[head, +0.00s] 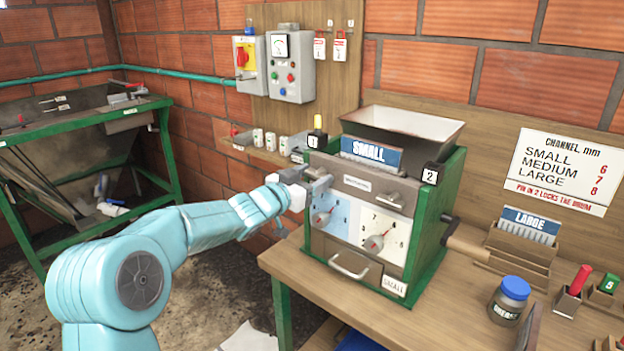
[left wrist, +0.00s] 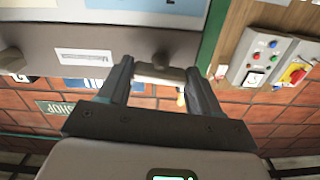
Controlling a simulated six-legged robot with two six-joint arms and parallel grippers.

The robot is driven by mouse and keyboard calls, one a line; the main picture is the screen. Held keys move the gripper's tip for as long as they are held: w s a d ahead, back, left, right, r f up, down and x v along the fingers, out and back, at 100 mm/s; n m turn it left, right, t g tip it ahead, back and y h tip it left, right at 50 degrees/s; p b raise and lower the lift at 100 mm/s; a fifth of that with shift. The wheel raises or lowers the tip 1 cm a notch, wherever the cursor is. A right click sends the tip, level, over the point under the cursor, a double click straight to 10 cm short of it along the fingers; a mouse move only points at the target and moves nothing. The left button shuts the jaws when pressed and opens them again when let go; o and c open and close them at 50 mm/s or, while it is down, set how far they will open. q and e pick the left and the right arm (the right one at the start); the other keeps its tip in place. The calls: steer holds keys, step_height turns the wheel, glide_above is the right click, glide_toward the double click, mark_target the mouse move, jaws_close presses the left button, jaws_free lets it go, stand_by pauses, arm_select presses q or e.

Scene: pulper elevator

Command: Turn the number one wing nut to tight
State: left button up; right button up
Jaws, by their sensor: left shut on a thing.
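The pulper (head: 375,200) stands on the wooden bench, with a small plate marked 1 (head: 312,141) at its upper left and one marked 2 (head: 430,174) at its right. My left gripper (head: 303,180) reaches the machine's left front edge, below plate 1. The number one wing nut (head: 320,185) shows there as a grey piece, partly hidden by my gripper. In the left wrist view my left gripper (left wrist: 158,72) has its fingers on either side of a pale bar of the nut (left wrist: 160,76). Its tightness cannot be told. My right gripper is not in view.
Two dials (head: 323,218) sit on the pulper's front above a drawer handle (head: 348,267). A grease jar (head: 509,300) and a rack with a LARGE card (head: 528,222) are on the bench at right. A control box (head: 291,66) is on the wall behind.

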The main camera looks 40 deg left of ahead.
arm_select(q)
steer(key=m+b, duration=0.2)
steer(key=m, duration=0.2)
steer(key=shift+f, duration=0.2)
steer(key=m+b, duration=0.4)
steer(key=m, duration=0.5)
steer(key=shift+r+m+b, duration=0.1)
steer(key=shift+m+b, duration=0.45)
steer(key=shift+m, duration=1.35)
steer(key=o, duration=1.1)
steer(key=shift+c, duration=0.2)
steer(key=shift+r, duration=0.1)
steer(key=s+a+b, duration=0.1)
steer(key=s+b, duration=0.1)
steer(key=s, duration=1.4)
steer(key=shift+s+a, duration=0.15)
